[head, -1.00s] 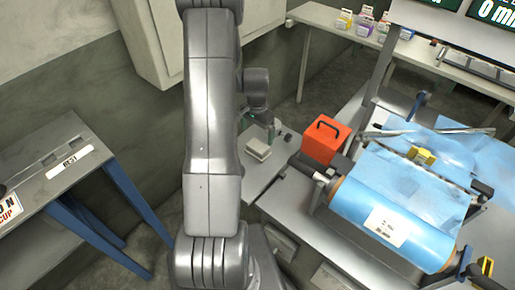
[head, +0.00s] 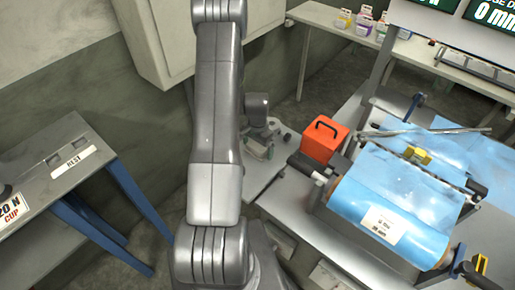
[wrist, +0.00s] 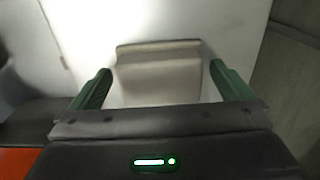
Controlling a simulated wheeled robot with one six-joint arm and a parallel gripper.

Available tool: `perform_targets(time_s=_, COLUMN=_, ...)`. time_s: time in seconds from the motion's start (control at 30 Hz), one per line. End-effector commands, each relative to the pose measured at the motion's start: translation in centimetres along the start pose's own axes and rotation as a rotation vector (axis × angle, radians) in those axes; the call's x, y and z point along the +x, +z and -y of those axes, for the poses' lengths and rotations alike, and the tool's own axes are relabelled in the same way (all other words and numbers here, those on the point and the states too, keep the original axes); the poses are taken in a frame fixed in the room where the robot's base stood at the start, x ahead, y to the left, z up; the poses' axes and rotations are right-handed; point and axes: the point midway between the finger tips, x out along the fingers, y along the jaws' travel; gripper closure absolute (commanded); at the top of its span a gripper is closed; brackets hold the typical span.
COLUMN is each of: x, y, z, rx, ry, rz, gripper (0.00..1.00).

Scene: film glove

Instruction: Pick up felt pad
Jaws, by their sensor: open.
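The felt pad (wrist: 158,82) is a pale beige block with a raised lip along its far edge, lying on a light grey surface in the wrist view. My gripper (wrist: 160,72) is open, with one green finger on the left and one on the right of the pad. Narrow gaps show between the fingers and the pad's sides. In the head view my gripper (head: 258,147) is down at the pad's place on the small grey table and mostly hides it.
A red-orange box with a black handle (head: 320,139) stands just right of my gripper. Further right is a machine with a large blue film roll (head: 390,215). A grey table with blue legs (head: 60,180) stands at the left. A wall cabinet (head: 165,45) is behind my arm.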

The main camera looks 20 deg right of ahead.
Motion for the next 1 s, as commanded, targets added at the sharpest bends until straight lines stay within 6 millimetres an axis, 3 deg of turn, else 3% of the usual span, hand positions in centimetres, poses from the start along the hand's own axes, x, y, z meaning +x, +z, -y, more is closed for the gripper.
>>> perform_targets(time_s=0.13, x=0.0, y=0.0, z=0.0, rx=0.000, ry=0.000, rz=0.000, gripper=0.02)
perform_targets(time_s=0.33, x=0.0, y=0.0, z=0.0, rx=0.000, ry=0.000, rz=0.000, gripper=0.41)
perform_targets(time_s=0.73, x=-0.4, y=0.0, z=0.0, rx=0.000, ry=-0.001, rz=-0.001, gripper=0.42)
perform_targets(time_s=1.0, x=-2.7, y=0.0, z=0.0, rx=0.000, ry=-0.001, rz=-0.002, gripper=0.42)
